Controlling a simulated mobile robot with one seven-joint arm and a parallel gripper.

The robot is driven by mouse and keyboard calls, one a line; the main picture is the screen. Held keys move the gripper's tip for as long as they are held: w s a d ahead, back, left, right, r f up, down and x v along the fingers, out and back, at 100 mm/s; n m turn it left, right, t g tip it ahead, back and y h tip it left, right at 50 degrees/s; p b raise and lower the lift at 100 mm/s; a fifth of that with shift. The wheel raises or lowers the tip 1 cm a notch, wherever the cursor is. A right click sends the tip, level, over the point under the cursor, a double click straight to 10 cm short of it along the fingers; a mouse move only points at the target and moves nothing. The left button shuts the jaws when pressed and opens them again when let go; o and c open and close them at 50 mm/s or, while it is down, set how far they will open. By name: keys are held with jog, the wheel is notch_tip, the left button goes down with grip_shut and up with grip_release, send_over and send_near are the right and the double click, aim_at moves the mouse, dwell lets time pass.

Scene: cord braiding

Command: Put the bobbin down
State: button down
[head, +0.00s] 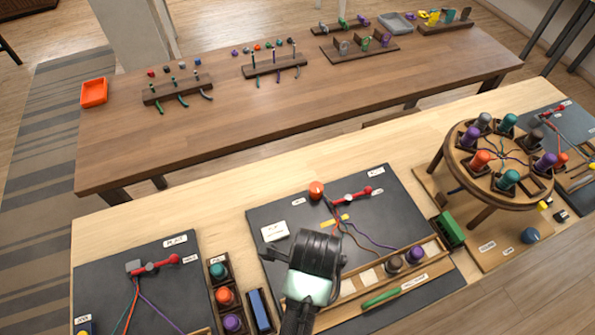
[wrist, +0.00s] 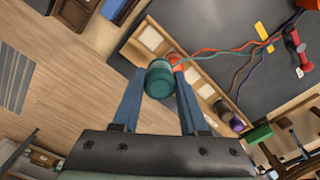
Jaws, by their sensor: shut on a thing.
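My gripper (wrist: 159,84) is shut on a teal bobbin (wrist: 160,76), held between its two blue fingers in the wrist view. An orange bobbin (wrist: 178,61) shows partly behind it, at the wooden tray (wrist: 178,59). In the head view my gripper (head: 313,262) covers the tray's left part and hides the held bobbin. The tray (head: 345,293) has pale slots; a brown bobbin (head: 393,264) and a purple bobbin (head: 414,255) sit at its right. Cords run from the red clamp (head: 355,197) towards the tray. I cannot tell whether the teal bobbin touches it.
A rack of bobbins (head: 217,290) and a blue block (head: 260,310) stand left of the tray's mat (head: 285,205). A green block (head: 450,229) lies to the right, beside a round braiding stand (head: 478,170).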

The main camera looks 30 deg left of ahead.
jog(key=f+m, duration=0.1)
jog(key=f, duration=0.2)
jog(key=s+a+f+m, duration=0.1)
jog(key=f+m, duration=0.1)
jog(key=f, duration=0.1)
jog(key=s+f+m, duration=0.1)
jog(key=f, duration=0.3)
jog(key=shift+a+f+m+p, duration=0.1)
jog(key=shift+a+m+p, duration=0.2)
jog(key=shift+a+p, duration=0.1)
jog(key=shift+f, duration=0.3)
jog(key=shift+c, duration=2.2)
grip_release()
